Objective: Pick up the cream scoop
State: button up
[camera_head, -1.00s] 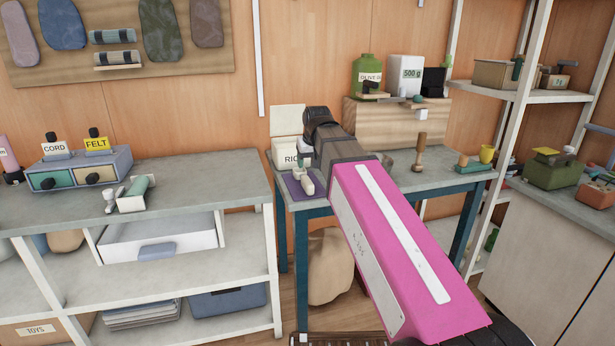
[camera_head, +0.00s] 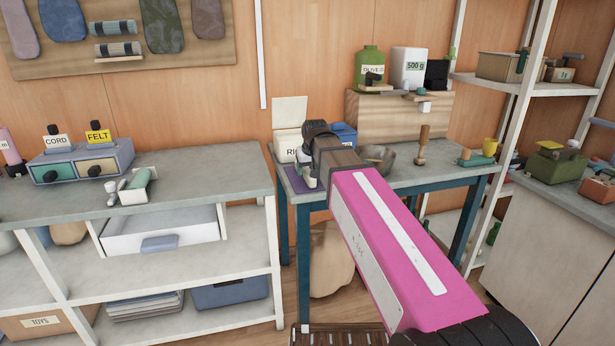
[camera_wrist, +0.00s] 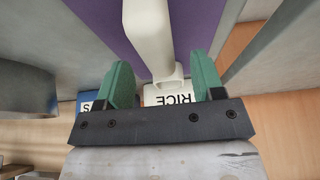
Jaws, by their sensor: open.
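The cream scoop (camera_wrist: 149,35) runs from the top of the wrist view down to between the two green fingers of my gripper (camera_wrist: 161,75). My gripper is open, with one finger on each side of the scoop's near end. I cannot tell whether either finger touches it. In the head view a little of the scoop (camera_head: 312,179) shows above a purple mat (camera_head: 297,183) on the blue-legged table; my arm hides the rest and the fingers.
A bin labelled RICE (camera_head: 285,146) with its lid up and a blue bin (camera_head: 346,132) stand behind the scoop. A grey bowl (camera_head: 377,158) and a wooden pestle-like tool (camera_head: 422,147) stand to the right. A shelf unit (camera_head: 200,172) stands left, across a gap.

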jog(key=shift+x, duration=1.25)
grip_shut()
jog(key=shift+r, duration=0.1)
jog(key=shift+r, duration=0.45)
notch_tip(320, 180, up, 3)
jog(key=shift+r, duration=0.2)
jog(key=s+a+r, duration=0.6)
jog(key=s+a, duration=0.2)
jog(key=shift+s+r, duration=0.25)
